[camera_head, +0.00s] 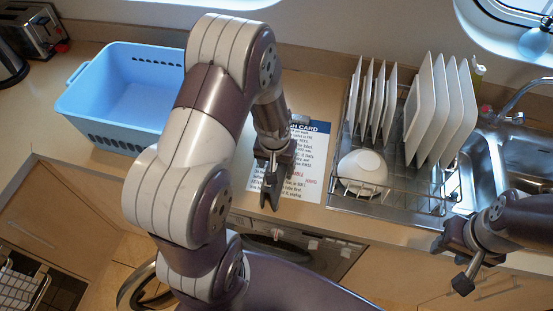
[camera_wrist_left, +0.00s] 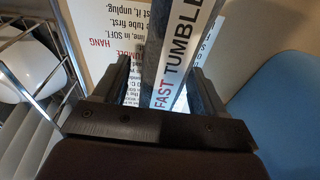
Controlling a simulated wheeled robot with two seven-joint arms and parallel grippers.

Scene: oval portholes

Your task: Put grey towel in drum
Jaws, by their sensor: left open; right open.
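I see no grey towel in either view. A washing machine (camera_head: 318,249) stands under the counter, with its control panel in view. My left gripper (camera_head: 271,190) is open over the printed card near the counter's front edge. In the left wrist view, a pale strip lettered FAST TUMBLE (camera_wrist_left: 181,52) shows between its fingers; I cannot tell what it belongs to. My right gripper (camera_head: 459,264) is open and empty in front of the sink counter.
A blue basket (camera_head: 120,93) stands at the back left, a toaster (camera_head: 35,30) beyond it. The printed card (camera_head: 313,165) lies on the counter (camera_head: 222,172). A wire dish rack (camera_head: 349,186) with several plates and a white bowl (camera_head: 362,166) stands beside the sink (camera_head: 515,160).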

